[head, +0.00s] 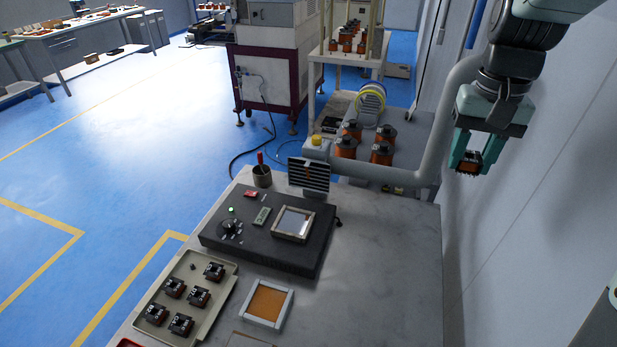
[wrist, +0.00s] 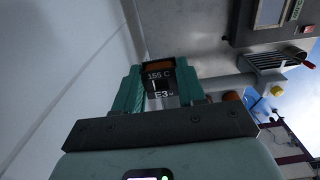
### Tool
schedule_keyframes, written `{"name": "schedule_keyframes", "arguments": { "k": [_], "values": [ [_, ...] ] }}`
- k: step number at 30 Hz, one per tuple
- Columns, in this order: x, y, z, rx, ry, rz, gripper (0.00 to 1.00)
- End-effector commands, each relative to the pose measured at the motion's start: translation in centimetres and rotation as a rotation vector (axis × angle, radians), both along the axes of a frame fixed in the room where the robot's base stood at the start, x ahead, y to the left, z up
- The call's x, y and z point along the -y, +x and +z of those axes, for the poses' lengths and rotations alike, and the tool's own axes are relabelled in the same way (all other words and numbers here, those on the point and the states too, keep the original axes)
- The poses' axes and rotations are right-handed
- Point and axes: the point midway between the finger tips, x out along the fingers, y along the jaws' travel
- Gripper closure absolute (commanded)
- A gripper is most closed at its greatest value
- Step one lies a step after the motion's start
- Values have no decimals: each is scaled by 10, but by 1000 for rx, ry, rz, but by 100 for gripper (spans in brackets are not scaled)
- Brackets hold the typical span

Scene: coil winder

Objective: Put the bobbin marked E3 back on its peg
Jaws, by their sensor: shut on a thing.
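My gripper (head: 467,160) is raised at the right side, beside the wall and above the far right part of the bench. It is shut on the bobbin marked E3 (head: 470,163), which is dark with an orange part. In the wrist view the bobbin (wrist: 160,84) sits between the teal fingers, its label reading "155 C" and "E3". A beige tray (head: 222,289) at the front left of the bench holds several dark bobbins (head: 198,296). A small peg (head: 193,267) shows in an empty place at the tray's back left.
A dark machine box (head: 300,259) with a small window stands mid-bench. Behind it are a grey vent (head: 309,175), a cup (head: 262,176) and a thick grey pipe (head: 400,178). A framed orange pad (head: 267,303) lies right of the tray. The bench's right side (head: 390,270) is clear.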

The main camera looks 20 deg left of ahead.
Motion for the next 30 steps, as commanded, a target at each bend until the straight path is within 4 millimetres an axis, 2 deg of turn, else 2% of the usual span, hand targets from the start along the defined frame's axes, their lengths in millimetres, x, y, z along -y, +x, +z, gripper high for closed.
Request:
{"name": "schedule_keyframes", "arguments": {
  "k": [6, 8, 11, 16, 21, 26, 30],
  "values": [
    [-8, 4, -3, 0, -1, 26, 90],
    [-19, 10, -7, -2, -2, 63, 90],
    [-49, 22, -18, -2, -6, 157, 90],
    [-124, 42, -47, -3, -13, 379, 90],
    [-203, 46, -78, -1, -18, 595, 90],
    [-276, 35, -110, -1, -18, 790, 90],
    [-336, 15, -139, -1, -17, 953, 90]
  ]
}}
